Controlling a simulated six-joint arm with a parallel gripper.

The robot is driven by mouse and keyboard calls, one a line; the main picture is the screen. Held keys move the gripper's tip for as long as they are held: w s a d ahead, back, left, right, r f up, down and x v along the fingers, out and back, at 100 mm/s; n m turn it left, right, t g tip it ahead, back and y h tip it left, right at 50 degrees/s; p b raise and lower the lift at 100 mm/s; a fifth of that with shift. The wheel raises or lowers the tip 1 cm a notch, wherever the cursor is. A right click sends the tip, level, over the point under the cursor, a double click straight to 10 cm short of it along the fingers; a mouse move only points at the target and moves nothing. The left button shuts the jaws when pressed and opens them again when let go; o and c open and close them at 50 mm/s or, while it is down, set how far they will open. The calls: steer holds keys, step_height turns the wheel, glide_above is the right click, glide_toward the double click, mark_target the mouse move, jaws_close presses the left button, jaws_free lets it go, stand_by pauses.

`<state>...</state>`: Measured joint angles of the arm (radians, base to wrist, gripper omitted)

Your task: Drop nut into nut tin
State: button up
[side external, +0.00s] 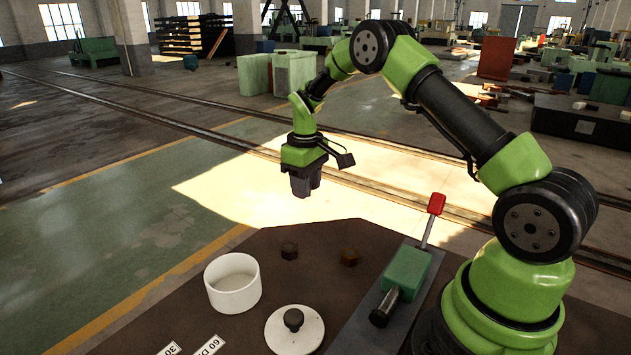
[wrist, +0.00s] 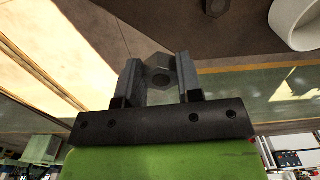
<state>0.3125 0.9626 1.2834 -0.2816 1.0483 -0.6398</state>
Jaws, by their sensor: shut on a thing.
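My gripper (side external: 304,188) is raised in the air beyond the far edge of the brown table, pointing down. In the wrist view its two fingers (wrist: 159,80) are shut on a grey hex nut (wrist: 161,62). In the side view the held nut is hard to make out. An open white round tin (side external: 233,284) stands upright on the table, nearer the camera and lower left of my gripper. Part of it also shows in the wrist view (wrist: 290,32) at the upper right. The part of its inside that I can see looks empty.
A white disc-shaped lid with a black knob (side external: 279,338) lies beside the tin. A dark nut (side external: 289,250) and a rusty brown nut (side external: 349,257) lie on the table (side external: 320,232). A green bender (side external: 407,268) with a red-tipped lever (side external: 433,212) stands at the right.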

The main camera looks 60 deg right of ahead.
steer(key=a, duration=1.9)
steer(key=shift+s+a+f, duration=0.1)
steer(key=shift+s+f, duration=0.05)
steer(key=shift+f, duration=1.05)
steer(key=shift+s+a+f, duration=0.1)
steer(key=shift+f, duration=1.1)
steer(key=o, duration=1)
